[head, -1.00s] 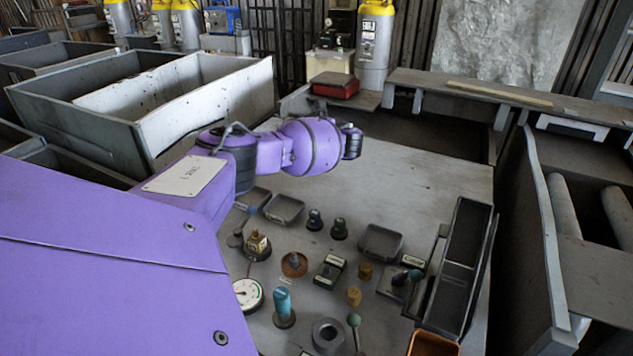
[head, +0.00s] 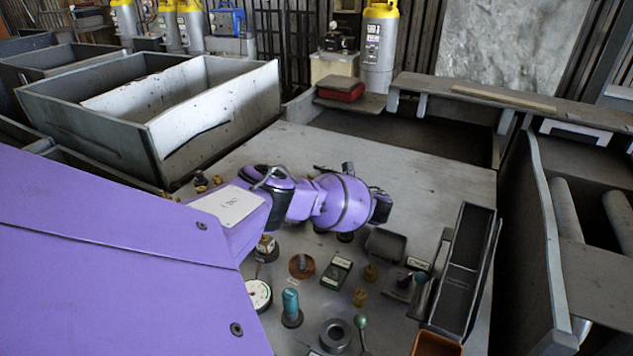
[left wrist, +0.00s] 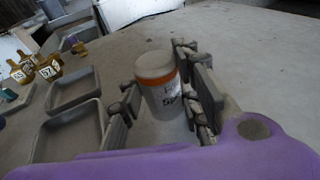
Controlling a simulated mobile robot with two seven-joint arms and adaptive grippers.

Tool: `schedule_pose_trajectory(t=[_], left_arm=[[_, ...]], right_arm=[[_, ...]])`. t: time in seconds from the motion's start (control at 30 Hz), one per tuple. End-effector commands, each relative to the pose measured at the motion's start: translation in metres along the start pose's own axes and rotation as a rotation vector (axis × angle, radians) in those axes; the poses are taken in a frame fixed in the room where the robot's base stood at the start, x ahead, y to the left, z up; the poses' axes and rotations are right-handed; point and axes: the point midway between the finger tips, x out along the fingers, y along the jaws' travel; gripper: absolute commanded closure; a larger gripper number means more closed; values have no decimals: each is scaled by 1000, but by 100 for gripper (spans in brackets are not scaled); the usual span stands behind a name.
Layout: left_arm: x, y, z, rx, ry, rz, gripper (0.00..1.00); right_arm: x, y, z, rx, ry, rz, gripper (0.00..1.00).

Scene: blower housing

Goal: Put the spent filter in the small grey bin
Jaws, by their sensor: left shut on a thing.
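My left gripper (left wrist: 160,92) shows in the left wrist view, shut on a white cylinder (left wrist: 163,100) with a grey top and an orange band, which looks like the filter. The cylinder is upright between the fingers; its lower end is partly hidden, and I cannot tell whether it touches the table. Two shallow grey trays, a farther one (left wrist: 73,90) and a nearer one (left wrist: 68,133), lie left of the gripper. I cannot tell which container is the small grey bin. In the head view my purple left wrist hides the gripper's fingers and the cylinder. My right gripper is not in view.
In the head view another grey tray (head: 385,243) and a long narrow dark bin (head: 466,255) stand right of my wrist. Knobs, a gauge (head: 258,294) and a metal ring (head: 335,335) crowd the near table. The table beyond my wrist (head: 400,175) is largely clear.

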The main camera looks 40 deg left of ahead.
Motion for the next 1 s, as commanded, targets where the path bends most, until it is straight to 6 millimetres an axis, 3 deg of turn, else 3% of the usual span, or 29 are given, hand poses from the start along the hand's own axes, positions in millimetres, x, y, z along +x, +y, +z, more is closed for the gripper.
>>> schedule_pose_trajectory(t=[0.27,0.3,0.43,0.77,1.0], left_arm=[[1,-1,0,-3,2,0,100],[1,0,-1,-2,3,0,68],[1,-1,0,-2,3,0,51],[0,-1,2,-3,2,-1,51],[-33,-2,3,-6,5,-4,51]], right_arm=[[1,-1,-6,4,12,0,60],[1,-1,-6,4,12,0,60],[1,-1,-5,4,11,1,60],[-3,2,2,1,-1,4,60],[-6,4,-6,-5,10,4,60]])
